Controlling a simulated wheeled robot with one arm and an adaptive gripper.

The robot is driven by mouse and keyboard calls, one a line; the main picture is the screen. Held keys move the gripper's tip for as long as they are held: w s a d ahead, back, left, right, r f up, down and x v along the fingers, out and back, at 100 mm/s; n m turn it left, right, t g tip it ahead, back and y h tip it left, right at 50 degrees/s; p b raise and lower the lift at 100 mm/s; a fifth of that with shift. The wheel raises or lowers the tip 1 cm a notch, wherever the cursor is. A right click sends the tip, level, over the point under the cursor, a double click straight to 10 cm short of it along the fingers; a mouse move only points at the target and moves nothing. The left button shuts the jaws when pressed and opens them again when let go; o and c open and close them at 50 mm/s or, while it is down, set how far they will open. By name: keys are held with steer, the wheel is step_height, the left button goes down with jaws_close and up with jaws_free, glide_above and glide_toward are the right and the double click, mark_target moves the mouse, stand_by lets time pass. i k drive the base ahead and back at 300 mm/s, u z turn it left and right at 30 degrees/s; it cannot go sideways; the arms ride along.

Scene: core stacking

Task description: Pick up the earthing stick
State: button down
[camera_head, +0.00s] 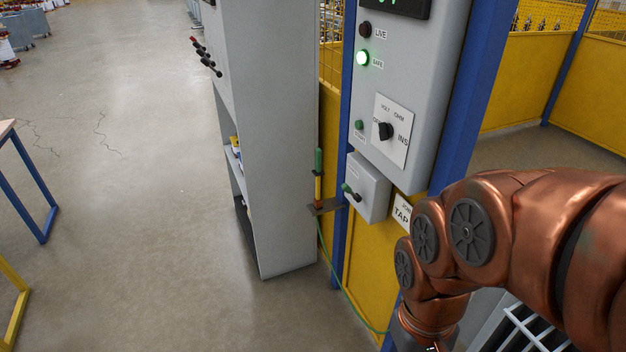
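My copper-coloured arm comes in from the right. Its end is at the bottom of the picture, to the right of and below the stick, apart from it. My gripper's fingers are cut off by the lower edge, so its state does not show.
The grey panel (424,100) has a lit green SAFE lamp, a rotary switch and a small box (368,188) with knobs close to the stick. The tall grey cabinet (275,150) stands just left of it. Yellow fence panels are behind. The floor (130,200) at left is open.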

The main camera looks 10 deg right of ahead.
mark_target(318, 171)
steer(key=u, duration=0.5)
steer(key=i, duration=0.5)
steer(key=u, duration=0.85)
steer(key=i, duration=1.5)
steer(key=z, duration=1.2)
steer(key=i, duration=0.3)
steer(key=z, duration=0.2)
